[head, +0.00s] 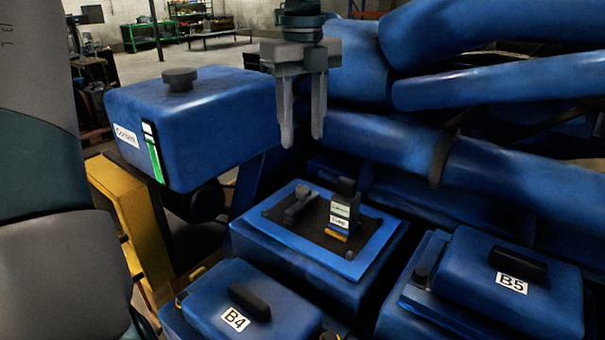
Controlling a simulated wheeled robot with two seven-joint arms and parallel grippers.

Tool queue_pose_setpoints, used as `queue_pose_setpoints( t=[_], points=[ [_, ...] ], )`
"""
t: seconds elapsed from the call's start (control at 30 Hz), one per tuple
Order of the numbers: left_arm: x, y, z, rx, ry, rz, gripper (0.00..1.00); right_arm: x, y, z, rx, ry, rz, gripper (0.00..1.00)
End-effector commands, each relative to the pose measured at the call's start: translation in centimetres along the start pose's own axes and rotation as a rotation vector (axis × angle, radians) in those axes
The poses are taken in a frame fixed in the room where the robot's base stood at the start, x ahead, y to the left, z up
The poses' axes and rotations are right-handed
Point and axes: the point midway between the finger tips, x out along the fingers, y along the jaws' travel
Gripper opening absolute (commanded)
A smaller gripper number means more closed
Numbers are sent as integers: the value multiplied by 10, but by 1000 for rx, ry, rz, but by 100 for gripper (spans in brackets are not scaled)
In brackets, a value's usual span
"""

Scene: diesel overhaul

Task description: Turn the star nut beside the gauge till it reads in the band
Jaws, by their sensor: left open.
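My left gripper (302,140) hangs in the upper middle of the head view, fingers pointing down, apart and empty. It is above and behind an open-topped blue housing (262,248) with a dark recess. In the recess stands a small black upright block (346,190) with white labels and a yellow strip; the labels are too small to read surely. Left of it lies a dark grey lever-like part (300,204). I cannot tell which of these is the gauge or the star nut. My right gripper is not in view.
A blue coolant tank (215,120) with a black cap and green sight strip stands at left. Blue covers B4 (280,297) and B5 (560,290) flank the housing in front. Thick blue pipes (500,180) fill the right and back. A yellow frame (125,205) stands below the tank.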

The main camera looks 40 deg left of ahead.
Motion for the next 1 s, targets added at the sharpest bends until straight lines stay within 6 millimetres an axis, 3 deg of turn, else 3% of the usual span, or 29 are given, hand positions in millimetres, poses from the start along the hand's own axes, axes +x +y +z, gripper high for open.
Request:
queue_pose_setpoints(
  t=[0.53, 0.7, 1.0],
  points=[
    [92, 1, 0, 0, 1, 4, 42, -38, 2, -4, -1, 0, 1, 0],
    [107, 0, 0, 0, 0, 1, 42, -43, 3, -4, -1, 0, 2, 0],
    [112, 0, 0, 0, 0, 0, 42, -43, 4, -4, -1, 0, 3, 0]
  ],
)
